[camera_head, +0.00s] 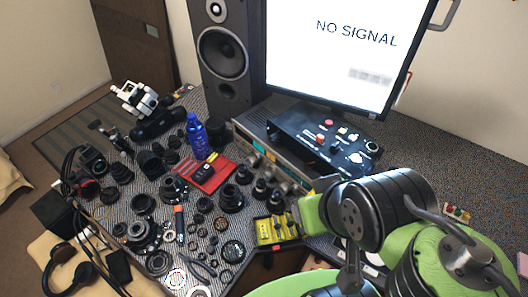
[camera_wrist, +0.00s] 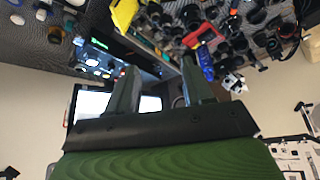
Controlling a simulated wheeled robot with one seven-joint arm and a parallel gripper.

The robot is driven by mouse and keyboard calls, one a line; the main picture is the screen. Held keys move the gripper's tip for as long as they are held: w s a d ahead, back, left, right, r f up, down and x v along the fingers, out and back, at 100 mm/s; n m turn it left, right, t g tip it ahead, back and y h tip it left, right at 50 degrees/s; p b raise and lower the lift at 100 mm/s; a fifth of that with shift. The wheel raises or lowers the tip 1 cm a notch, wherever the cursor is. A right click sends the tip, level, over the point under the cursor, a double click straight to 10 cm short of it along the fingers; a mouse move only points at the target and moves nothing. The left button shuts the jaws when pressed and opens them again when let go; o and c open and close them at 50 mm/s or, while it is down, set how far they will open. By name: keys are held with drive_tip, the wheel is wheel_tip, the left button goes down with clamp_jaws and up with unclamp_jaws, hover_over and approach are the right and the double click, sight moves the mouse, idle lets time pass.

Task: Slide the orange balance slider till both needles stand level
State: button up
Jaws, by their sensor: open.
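I cannot make out the orange balance slider or the two needles in either view. A black control console (camera_head: 325,138) with knobs and red and pale buttons sits on a grey unit (camera_head: 255,128) below the monitor. The console also shows at the left of the wrist view (camera_wrist: 97,58), where the picture is upside down. My gripper (camera_wrist: 160,78) is open and empty, its two dark fingers apart and touching nothing that I can see. In the head view my green arm comes in from the right, and its end is near the yellow tray, in front of the console.
A monitor (camera_head: 335,45) reading NO SIGNAL and a speaker (camera_head: 225,52) stand behind. A blue bottle (camera_head: 196,136), a red tray (camera_head: 215,180), a yellow parts tray (camera_head: 268,232) and many dark lens parts crowd the left of the table. Bare tabletop (camera_head: 425,155) lies right of the console.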

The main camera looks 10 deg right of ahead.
drive_tip(key=w+d+r+m+g+p, duration=0.1)
drive_tip(key=w+d+r+m, duration=0.1)
drive_tip(key=w+r, duration=0.45)
drive_tip(key=m+g+p, duration=0.4)
drive_tip(key=m+g, duration=0.1)
drive_tip(key=m, duration=0.5)
hover_over(320, 137)
wheel_tip(320, 137, down, 14)
wheel_tip(320, 137, down, 15)
drive_tip(key=shift+w+f+b, duration=0.1)
drive_tip(key=shift+f+b, duration=0.1)
drive_tip(key=shift+b, duration=0.45)
clamp_jaws()
